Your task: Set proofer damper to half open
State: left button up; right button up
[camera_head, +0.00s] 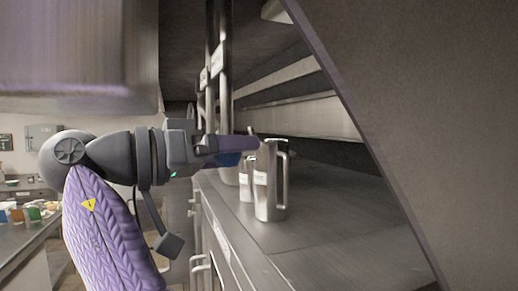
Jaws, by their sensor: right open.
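I cannot clearly pick out the proofer damper in the head view. Dark vertical pipes (225,85) with white labels rise behind the gripper.
A tall metal jug (272,195) with a handle stands on the steel counter (325,225), with a smaller labelled container beside it. A large dark slanted panel (430,100) fills the right. A blurred grey block (70,50) hangs at upper left. Another counter (30,232) with colourful items stands at far left.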

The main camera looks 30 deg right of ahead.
jog(key=shift+d, duration=0.2)
jog(key=shift+a, duration=0.45)
jog(key=shift+c, duration=0.5)
jog(key=shift+d, duration=0.15)
grip_shut()
